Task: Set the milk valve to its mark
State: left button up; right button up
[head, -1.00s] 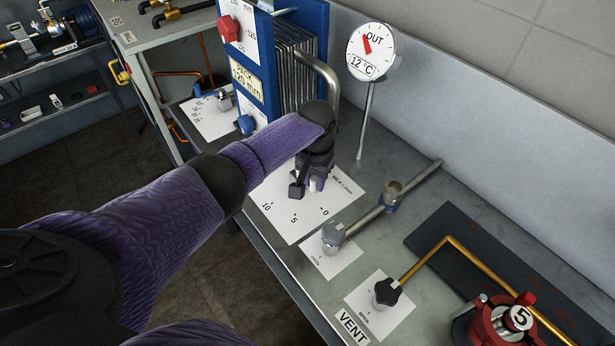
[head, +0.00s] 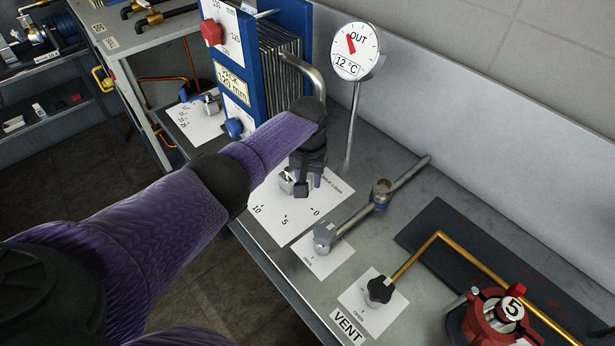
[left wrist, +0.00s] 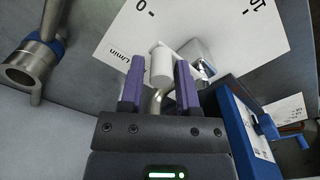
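The milk valve's white dial sheet (head: 270,211) lies on the bench, marked 10, 5 and 0. A silver valve body (head: 286,181) shows just left of my left gripper (head: 306,180), which points down over the sheet. In the left wrist view, my gripper's purple fingers (left wrist: 160,80) stand apart on either side of a pale cylindrical handle (left wrist: 160,64), with narrow gaps visible. The shiny valve block (left wrist: 198,55) is just beyond the right finger. The handle's pointing on the scale is hidden in the head view. My right gripper is not in view.
A round OUT gauge (head: 357,51) stands on a thin post behind the gripper. The blue plate pack (head: 267,50) is to its left. A grey valve (head: 325,236) with a pipe, a black VENT knob (head: 379,290) and a red fitting (head: 492,324) are to the right.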

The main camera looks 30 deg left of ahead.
aim_at(308, 176)
pick_arm(q)
jog(key=shift+o, duration=1.1)
notch_tip(308, 176, up, 10)
jog(key=p, duration=0.4)
jog(key=shift+f, duration=0.1)
jog(key=shift+s+f, duration=0.1)
